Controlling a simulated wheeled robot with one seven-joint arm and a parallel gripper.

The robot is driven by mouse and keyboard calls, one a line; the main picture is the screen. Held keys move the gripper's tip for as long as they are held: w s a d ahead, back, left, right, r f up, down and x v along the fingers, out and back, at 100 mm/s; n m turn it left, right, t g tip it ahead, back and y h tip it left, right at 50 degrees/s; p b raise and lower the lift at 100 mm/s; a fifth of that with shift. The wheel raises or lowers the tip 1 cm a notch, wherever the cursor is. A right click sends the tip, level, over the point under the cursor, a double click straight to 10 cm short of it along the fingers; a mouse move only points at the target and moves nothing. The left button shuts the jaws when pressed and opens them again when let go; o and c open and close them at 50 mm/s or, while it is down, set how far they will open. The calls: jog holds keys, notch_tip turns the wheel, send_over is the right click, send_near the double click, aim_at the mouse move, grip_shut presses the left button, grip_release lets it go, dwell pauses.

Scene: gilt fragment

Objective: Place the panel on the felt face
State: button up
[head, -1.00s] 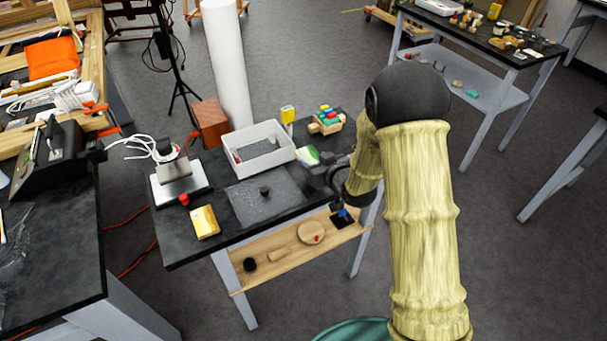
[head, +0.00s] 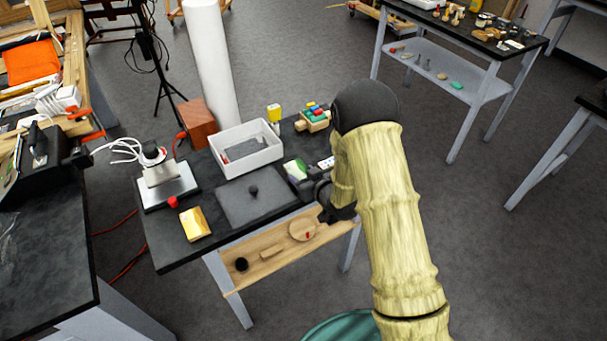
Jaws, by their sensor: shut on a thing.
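A gold-faced block (head: 195,224), possibly the panel, lies at the front left of the black worktable. To its right lies a flat grey slab (head: 232,207) with a small black knob on top; I cannot tell whether it is the felt face. My dark gripper (head: 328,201) is at the table's right edge, right of the slab and apart from it. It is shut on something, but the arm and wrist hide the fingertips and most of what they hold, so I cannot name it.
A white tray (head: 273,155), a brown block (head: 197,124) and a toy with coloured pegs (head: 313,118) stand at the back. A metal-based device (head: 168,190) stands at left. A green-and-white item (head: 294,170) is close to my gripper. A wooden shelf (head: 268,265) is below.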

jog(key=o, duration=1)
jog(key=shift+c, duration=0.2)
jog(key=shift+r, duration=0.15)
jog(key=b+v, duration=0.1)
jog(key=v, duration=1.1)
jog(key=shift+b, duration=0.4)
